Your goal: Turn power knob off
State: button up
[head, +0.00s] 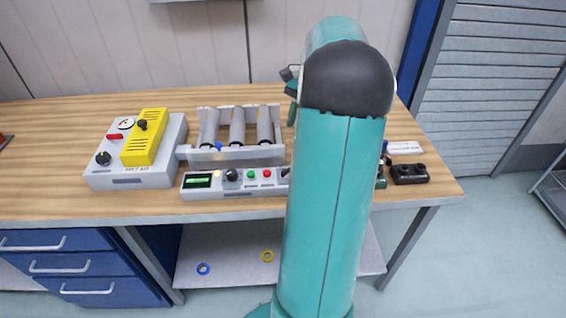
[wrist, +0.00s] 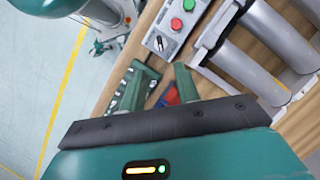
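A grey control panel (head: 210,190) lies along the front of the wooden bench. It carries a lit display, a black knob (head: 232,174), a green button (head: 251,175) and a red button (head: 267,174). A second dark knob (head: 285,173) at its right end is partly behind my arm. In the wrist view a black knob (wrist: 160,43) with a pale pointer sits beside the red button on the panel's end. I cannot read any label by it. My gripper (wrist: 161,70) is open and empty, its two green fingers apart, just short of that knob and not touching it.
A roller unit (head: 237,125) stands behind the panel. A grey box (head: 165,170) bearing a yellow device (head: 145,145) and knobs is at left. A black part (head: 409,173) lies right of my arm. Bare bench (head: 50,150) shows at far left.

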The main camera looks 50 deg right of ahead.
aim_at(285, 169)
jog(key=x, duration=1.3)
jog(key=shift+s+a+f, duration=0.1)
jog(key=shift+a+f, duration=0.05)
jog(key=shift+f, duration=0.2)
grip_shut()
